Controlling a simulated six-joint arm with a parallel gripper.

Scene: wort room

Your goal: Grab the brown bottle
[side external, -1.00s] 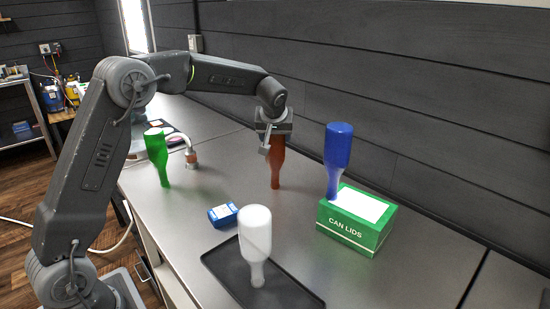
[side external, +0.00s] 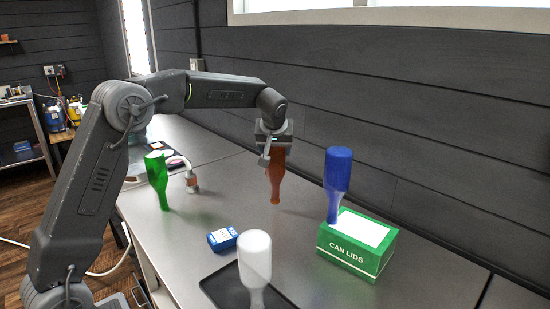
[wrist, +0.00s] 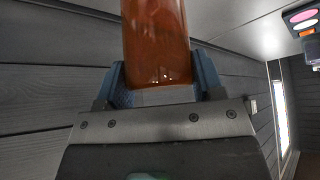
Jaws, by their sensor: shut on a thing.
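The brown bottle (side external: 276,182) is upside down, narrow neck pointing down, in the middle of the side external view. My gripper (side external: 271,156) is shut on its wide upper end from above. The bottle's lower tip seems to hang a little above the grey bench. In the wrist view the brown bottle (wrist: 156,45) sits between the two blue-lined fingers of my gripper (wrist: 157,78), and its neck is out of the picture.
A green bottle (side external: 157,178) stands left on the bench (side external: 200,285). A blue bottle (side external: 338,172) stands on the green can lids box (side external: 358,246). A white bottle (side external: 255,258) stands on a black tray (side external: 222,287) in front, near a small blue box (side external: 222,239).

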